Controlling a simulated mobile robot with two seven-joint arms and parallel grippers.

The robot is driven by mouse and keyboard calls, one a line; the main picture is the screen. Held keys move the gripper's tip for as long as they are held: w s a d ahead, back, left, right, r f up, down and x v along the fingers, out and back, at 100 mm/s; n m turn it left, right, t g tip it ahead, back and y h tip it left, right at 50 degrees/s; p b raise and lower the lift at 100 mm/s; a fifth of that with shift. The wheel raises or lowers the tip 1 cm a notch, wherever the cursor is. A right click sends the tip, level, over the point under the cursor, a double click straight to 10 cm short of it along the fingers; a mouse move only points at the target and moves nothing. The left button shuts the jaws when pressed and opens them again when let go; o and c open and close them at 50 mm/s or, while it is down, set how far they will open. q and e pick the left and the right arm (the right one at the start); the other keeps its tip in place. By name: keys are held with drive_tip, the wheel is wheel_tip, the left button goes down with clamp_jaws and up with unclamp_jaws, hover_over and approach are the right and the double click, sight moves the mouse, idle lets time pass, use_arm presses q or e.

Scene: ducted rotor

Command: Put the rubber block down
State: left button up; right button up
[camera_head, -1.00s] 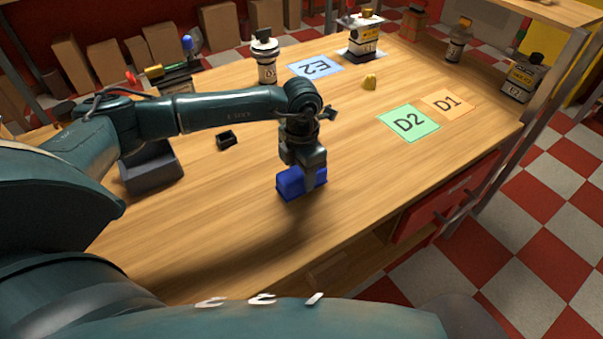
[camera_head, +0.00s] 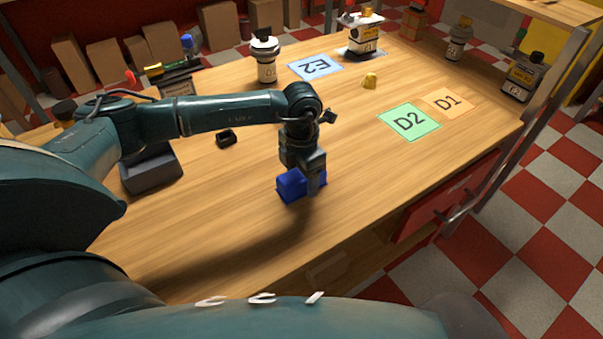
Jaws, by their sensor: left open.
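A blue block (camera_head: 291,187), which I take to be the rubber block, sits on the wooden table (camera_head: 230,215) near its front middle. My left gripper (camera_head: 308,186) points down right at the block and hides part of its top and right side. Its jaws are open. I cannot tell whether a finger still touches the block. My right gripper is not in view.
A small black piece (camera_head: 226,138) and a dark grey bin (camera_head: 150,170) are to the left. A yellow piece (camera_head: 369,80), the green D2 mat (camera_head: 409,122), the orange D1 mat (camera_head: 447,102) and the blue E2 mat (camera_head: 315,66) lie behind. The table right of the block is clear.

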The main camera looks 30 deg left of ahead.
use_arm(q)
wheel_tip(320, 180, up, 12)
drive_tip(key=shift+r, duration=0.2)
idle(0.6)
